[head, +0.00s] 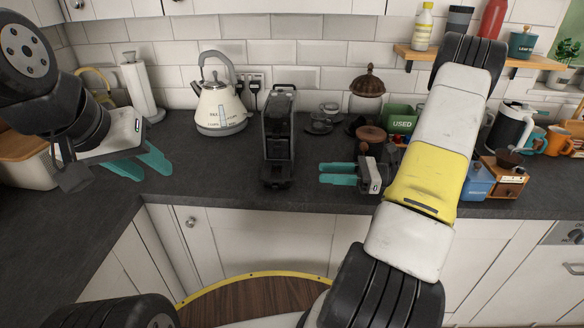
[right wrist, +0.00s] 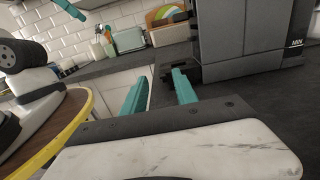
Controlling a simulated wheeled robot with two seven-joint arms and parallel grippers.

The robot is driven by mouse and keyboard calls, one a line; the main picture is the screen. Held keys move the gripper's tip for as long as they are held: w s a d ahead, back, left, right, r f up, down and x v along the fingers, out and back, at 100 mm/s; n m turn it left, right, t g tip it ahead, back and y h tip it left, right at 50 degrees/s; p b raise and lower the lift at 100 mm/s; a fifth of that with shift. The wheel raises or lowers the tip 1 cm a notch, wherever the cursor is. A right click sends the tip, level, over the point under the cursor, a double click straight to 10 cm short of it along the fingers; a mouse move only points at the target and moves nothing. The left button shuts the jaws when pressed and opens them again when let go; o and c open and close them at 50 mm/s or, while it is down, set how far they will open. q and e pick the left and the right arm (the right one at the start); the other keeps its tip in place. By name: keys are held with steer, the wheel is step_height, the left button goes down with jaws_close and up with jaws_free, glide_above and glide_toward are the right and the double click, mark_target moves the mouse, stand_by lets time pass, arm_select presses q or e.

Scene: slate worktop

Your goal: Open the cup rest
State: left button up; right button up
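The black coffee machine (head: 279,130) stands upright near the worktop's front edge. Its cup rest (head: 275,180) is the low dark part at the machine's front foot; whether it is folded or open is hard to tell. In the right wrist view the machine (right wrist: 245,40) fills the upper right, with a small dark part (right wrist: 186,72) low on its front, partly behind a finger. My right gripper (head: 322,174) is open and empty, to the right of the machine, fingers pointing left, apart from it. My left gripper (head: 158,174) is open and empty, well to the machine's left.
A cream kettle (head: 219,107) stands left behind the machine. The worktop between machine and left gripper is clear.

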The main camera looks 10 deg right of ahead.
steer(key=f, duration=0.1)
steer(key=a+f, duration=0.1)
steer(key=shift+w+a+f, duration=0.1)
steer(key=shift+w+f, duration=0.05)
steer(key=shift+f, duration=0.2)
steer(key=x, duration=0.6)
steer(key=shift+a, duration=0.15)
jaws_close()
stand_by(0.9)
